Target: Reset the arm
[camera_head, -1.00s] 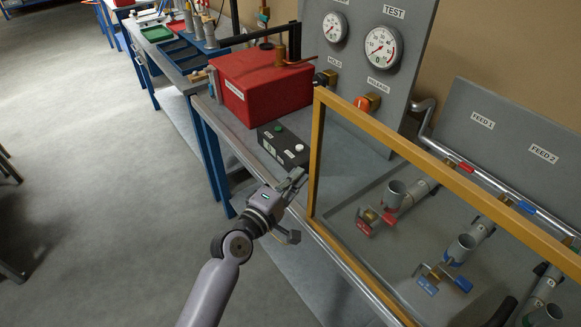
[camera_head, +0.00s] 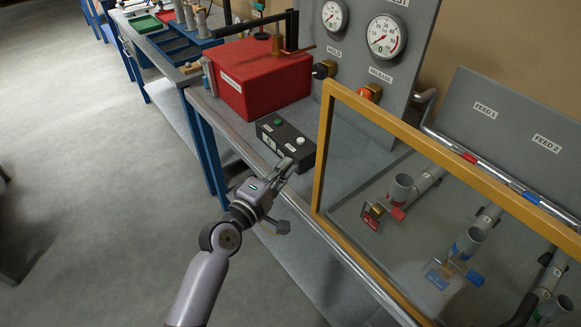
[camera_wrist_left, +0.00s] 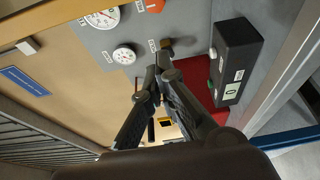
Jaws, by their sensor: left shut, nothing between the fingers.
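My left arm comes in from the bottom in the head view. Its gripper (camera_head: 285,168) is shut and empty, beside the bench edge and close to the near side of the black button box (camera_head: 285,143). In the left wrist view the gripper's dark fingers (camera_wrist_left: 161,66) come together at their tips with nothing between them. The button box also shows there (camera_wrist_left: 235,62), to the right of the fingers.
A yellow-framed clear panel (camera_head: 321,150) stands right of the gripper, before pipes and valves. A red box (camera_head: 262,80) sits behind the button box. A gauge panel (camera_head: 365,55) rises at the back. Open floor (camera_head: 90,200) lies to the left.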

